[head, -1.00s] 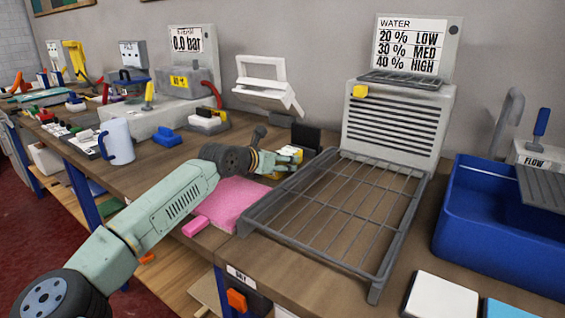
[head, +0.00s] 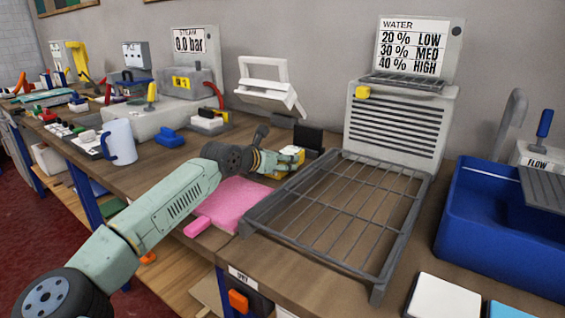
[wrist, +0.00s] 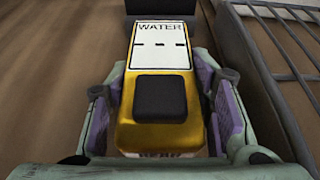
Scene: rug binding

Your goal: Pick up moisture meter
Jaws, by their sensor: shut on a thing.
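The moisture meter (wrist: 130,125) is a yellow block with a white face marked WATER and a black square pad, seen large in the wrist view. My gripper (wrist: 162,110) is shut on it, with one purple-padded finger along each side. In the head view the meter (head: 292,154) shows as a small yellow and white shape at the tip of my gripper (head: 284,161). The fingers partly hide it there. It is close to the worktop, and I cannot tell whether it touches it. A black block (head: 307,137) stands just beyond the meter.
A grey wire rack (head: 262,219) lies right beside my gripper, under a vented box (head: 398,128) with a WATER sign. A pink pad (head: 238,203) lies in front of my gripper. A blue tub (head: 490,245) is at the right. A light blue mug (head: 119,142) stands at the left.

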